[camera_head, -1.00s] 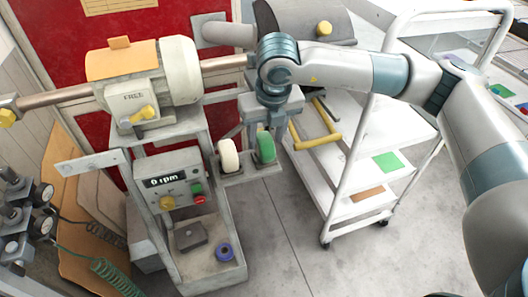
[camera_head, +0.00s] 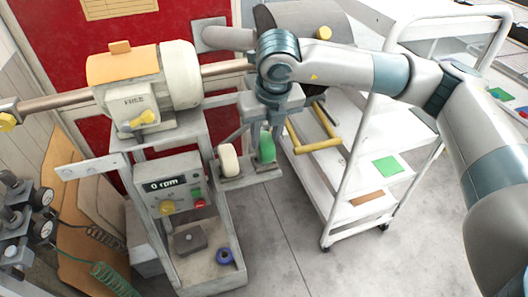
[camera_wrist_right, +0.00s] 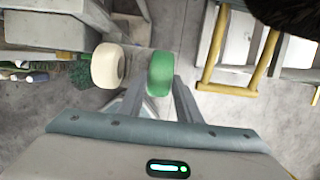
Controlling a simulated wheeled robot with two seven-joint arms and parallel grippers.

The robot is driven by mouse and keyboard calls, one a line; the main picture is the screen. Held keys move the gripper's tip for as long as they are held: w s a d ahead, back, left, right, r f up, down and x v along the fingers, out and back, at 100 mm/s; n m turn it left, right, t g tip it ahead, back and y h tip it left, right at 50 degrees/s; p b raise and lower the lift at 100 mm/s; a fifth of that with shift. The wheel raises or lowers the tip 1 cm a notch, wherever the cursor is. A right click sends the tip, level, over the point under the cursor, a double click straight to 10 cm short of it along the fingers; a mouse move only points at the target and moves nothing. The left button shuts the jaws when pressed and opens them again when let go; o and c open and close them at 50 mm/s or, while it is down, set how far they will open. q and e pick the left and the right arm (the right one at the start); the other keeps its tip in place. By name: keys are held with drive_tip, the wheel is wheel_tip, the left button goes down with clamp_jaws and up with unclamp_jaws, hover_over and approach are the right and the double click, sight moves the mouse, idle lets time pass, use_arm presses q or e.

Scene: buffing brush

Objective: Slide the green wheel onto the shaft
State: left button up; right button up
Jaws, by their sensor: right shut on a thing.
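The green wheel (camera_head: 267,148) is beside the white wheel (camera_head: 228,159) at a small grey rack (camera_head: 250,176) on the right side of the machine stand. My right gripper (camera_head: 264,134) reaches down from above and is shut on the green wheel. In the right wrist view, its fingers (camera_wrist_right: 163,92) flank the green wheel (camera_wrist_right: 160,74). I cannot tell whether the wheel still touches the rack. The copper-coloured shaft (camera_head: 226,67) runs right from the motor (camera_head: 150,85); its far end is hidden behind my right arm. My left gripper is not in view.
A white cart (camera_head: 350,180) with a yellow handle-like frame (camera_head: 315,147) stands close to the right. The control box (camera_head: 172,190) reads 0 rpm. A blue ring (camera_head: 224,256) lies in the lower tray. Gauges and a green hose are at the left. Grey floor is clear in front.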

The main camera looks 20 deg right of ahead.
drive_tip(key=shift+w+v, duration=0.2)
drive_tip(key=shift+v, duration=0.55)
drive_tip(key=shift+w+v, duration=0.15)
drive_tip(key=shift+v, duration=0.55)
drive_tip(key=shift+w+v, duration=0.2)
drive_tip(key=shift+v, duration=0.55)
drive_tip(key=shift+r, duration=0.1)
